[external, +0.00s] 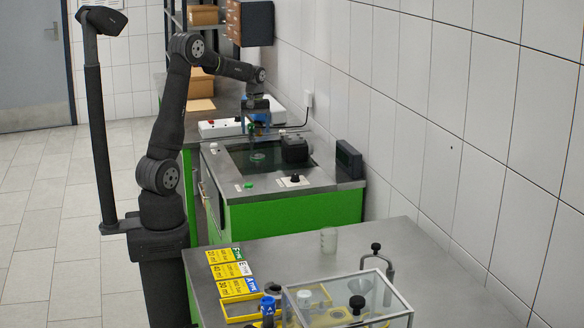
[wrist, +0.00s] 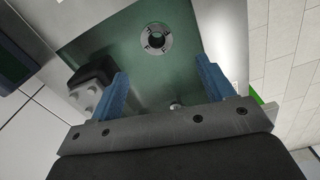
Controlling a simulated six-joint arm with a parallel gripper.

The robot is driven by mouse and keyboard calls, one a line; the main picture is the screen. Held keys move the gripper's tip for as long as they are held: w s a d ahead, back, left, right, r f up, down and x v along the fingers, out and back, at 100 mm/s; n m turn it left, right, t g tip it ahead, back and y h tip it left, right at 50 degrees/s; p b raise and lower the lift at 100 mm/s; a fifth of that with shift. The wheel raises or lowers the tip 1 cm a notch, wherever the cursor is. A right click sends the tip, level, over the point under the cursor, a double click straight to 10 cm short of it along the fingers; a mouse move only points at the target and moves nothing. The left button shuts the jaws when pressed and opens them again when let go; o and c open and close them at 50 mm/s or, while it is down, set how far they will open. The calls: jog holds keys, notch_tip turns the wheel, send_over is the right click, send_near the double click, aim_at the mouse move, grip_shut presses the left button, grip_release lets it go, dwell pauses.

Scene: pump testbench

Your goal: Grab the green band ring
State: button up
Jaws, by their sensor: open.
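My gripper (external: 257,130) hangs above the green-sided test bench in the external view. In the wrist view its two blue fingers (wrist: 162,85) are spread apart with nothing held between them. A metallic ring-shaped part (wrist: 155,40) with a dark centre lies on the dark green recessed panel, beyond the fingertips; it also shows in the external view (external: 258,156). I cannot make out a green band on it. A small green piece (external: 249,186) sits on the bench's front metal edge, too small to identify as the ring.
A dark motor-like block (external: 295,148) stands at the recess's right side, and a dark box (external: 349,159) stands near the wall. A black knob (external: 295,178) is at the bench front. The nearer table holds yellow cards (external: 232,270) and a clear case (external: 345,300).

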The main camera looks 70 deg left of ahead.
aim_at(258, 159)
notch_tip(258, 159, down, 9)
jog(key=shift+r, duration=0.2)
jog(key=shift+w+f, duration=0.15)
jog(key=shift+f, duration=1.15)
jog(key=shift+w+f, duration=0.15)
jog(key=shift+f, duration=1.15)
jog(key=c, duration=1.2)
jog(key=shift+o, duration=0.2)
